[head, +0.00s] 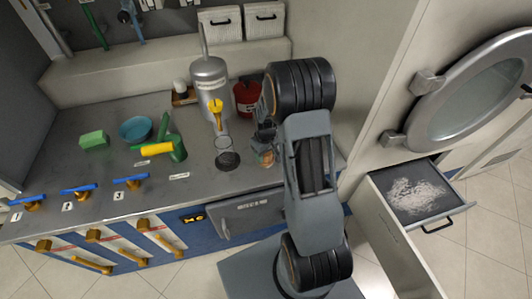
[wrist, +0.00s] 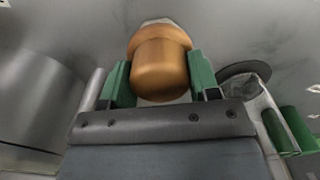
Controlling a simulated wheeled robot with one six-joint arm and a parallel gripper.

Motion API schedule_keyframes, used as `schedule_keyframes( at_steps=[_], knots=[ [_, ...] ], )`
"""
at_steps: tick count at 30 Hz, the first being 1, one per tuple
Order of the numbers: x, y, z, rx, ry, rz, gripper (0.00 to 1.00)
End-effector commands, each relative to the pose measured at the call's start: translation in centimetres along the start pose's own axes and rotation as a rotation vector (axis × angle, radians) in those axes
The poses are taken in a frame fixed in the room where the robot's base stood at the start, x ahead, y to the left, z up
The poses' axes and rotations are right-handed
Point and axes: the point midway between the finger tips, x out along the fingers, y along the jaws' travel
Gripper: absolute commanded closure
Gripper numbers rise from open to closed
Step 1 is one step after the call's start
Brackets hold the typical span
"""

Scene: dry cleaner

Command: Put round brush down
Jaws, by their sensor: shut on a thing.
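The round brush (wrist: 160,68) shows in the wrist view as a rounded orange-brown wooden body between the two green fingers of my gripper (wrist: 160,82). A pale part shows at its far end. In the head view the brush (head: 266,159) is a small brownish shape below my gripper (head: 264,148), over the right part of the grey counter (head: 115,192). My gripper is shut on the brush. I cannot tell whether the brush touches the counter; my arm and gripper partly hide it in the head view.
A clear glass with a dark base (head: 228,158) stands just left of the brush. A metal tank (head: 210,80) and a red canister (head: 246,98) stand behind. An open drawer (head: 369,199) is at right.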

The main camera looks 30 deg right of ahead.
Motion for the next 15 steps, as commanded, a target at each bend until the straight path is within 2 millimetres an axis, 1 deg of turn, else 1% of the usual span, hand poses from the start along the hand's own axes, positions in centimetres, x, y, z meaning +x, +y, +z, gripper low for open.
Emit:
schedule_keyframes(
  at_steps=[2,3,9,10,11,15],
  knots=[
    [0.40,0.00,0.00,0.000,0.000,0.000,0.63],
    [0.27,0.00,0.00,0.000,0.000,0.000,0.42],
    [0.23,0.00,0.00,0.000,0.000,0.000,0.22],
    [0.23,0.00,0.00,0.000,0.000,0.000,0.19],
    [0.23,0.00,0.00,0.000,0.000,0.000,0.19],
    [0.22,-0.01,0.00,0.000,0.000,0.000,0.19]
  ],
)
